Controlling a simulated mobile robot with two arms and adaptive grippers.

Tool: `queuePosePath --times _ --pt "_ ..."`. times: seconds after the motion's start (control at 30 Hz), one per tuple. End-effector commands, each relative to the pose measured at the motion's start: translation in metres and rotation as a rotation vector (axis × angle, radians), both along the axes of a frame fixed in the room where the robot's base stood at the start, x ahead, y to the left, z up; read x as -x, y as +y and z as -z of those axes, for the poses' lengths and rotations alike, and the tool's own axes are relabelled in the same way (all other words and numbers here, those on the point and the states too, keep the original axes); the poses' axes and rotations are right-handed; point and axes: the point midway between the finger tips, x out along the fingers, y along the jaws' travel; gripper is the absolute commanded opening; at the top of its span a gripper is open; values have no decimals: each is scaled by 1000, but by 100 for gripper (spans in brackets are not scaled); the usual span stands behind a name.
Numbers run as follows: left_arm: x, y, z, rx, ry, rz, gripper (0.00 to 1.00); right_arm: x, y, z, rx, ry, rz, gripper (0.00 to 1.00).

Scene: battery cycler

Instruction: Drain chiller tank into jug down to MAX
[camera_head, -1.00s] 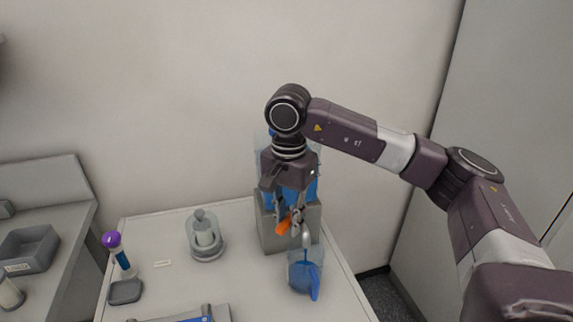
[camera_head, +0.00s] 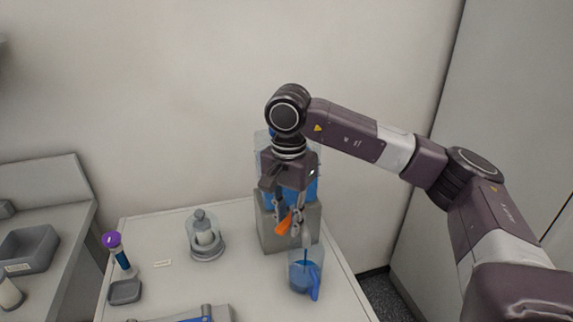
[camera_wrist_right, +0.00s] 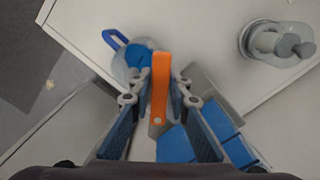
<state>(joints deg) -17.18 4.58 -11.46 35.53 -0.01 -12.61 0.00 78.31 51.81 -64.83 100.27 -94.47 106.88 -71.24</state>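The chiller tank (camera_head: 263,150) is a clear vessel with blue liquid on a grey base (camera_head: 272,238), at the back of the table and partly hidden by my right arm. An orange tap lever (camera_head: 284,226) sticks out at its front. My right gripper (camera_head: 289,218) is at this lever; in the right wrist view, its fingers (camera_wrist_right: 160,88) are closed in on both sides of the orange lever (camera_wrist_right: 160,85). The clear jug (camera_head: 305,272) with a blue handle stands below the tap, with blue liquid and a thin blue stream in it. The MAX mark cannot be made out. My left gripper is not in view.
A clear-walled grey vessel (camera_head: 205,236) stands left of the tank. A purple-capped tube (camera_head: 119,252), a small grey tray (camera_head: 125,291) and a grey-blue item (camera_head: 205,314) lie further left and in front. The wall is close behind.

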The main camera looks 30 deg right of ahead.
Motion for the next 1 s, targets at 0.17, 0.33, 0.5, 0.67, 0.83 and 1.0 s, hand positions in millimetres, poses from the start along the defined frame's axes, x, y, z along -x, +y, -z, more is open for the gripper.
queuePosePath --times 0.17,0.33,0.5,0.67,0.83,1.0 --pt "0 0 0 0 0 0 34 0 0 0 0 0 0 17" --pt "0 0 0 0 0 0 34 -3 1 0 -1 0 55 17" --pt "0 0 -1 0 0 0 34 -10 4 0 0 -1 210 17" --pt "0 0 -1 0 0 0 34 -12 4 0 0 -1 258 17" --pt "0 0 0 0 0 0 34 -11 4 0 0 -1 256 17" --pt "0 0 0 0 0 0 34 -11 4 0 0 -1 255 17"
